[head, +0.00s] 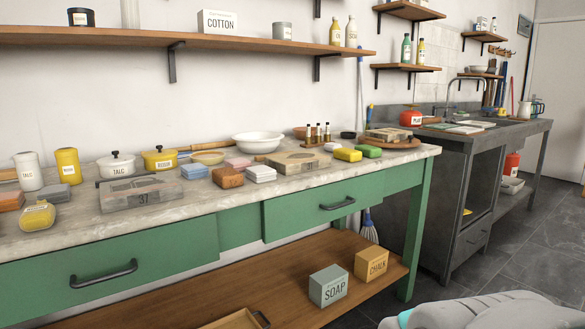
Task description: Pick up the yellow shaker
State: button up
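The yellow shaker (68,167) is an upright yellow cylinder with a small label. It stands on the pale stone top of the green bench, at the far left in the head view. A white shaker (28,172) of similar shape stands just left of it. My gripper is not in view. A grey part of my own arm shows at the bottom right, well away from the shaker.
A round yellow jar (37,217) and a printing stone (141,194) stand in front of the shaker. A white talc pot (116,166) and a yellow rosin pot (160,160) stand to its right. A wooden shelf (210,40) runs above the bench.

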aim_at(67, 160)
jog(key=u, duration=1.35)
jog(key=z, duration=1.25)
jog(key=u, duration=1.25)
jog(key=j, duration=1.35)
jog(key=u, duration=0.05)
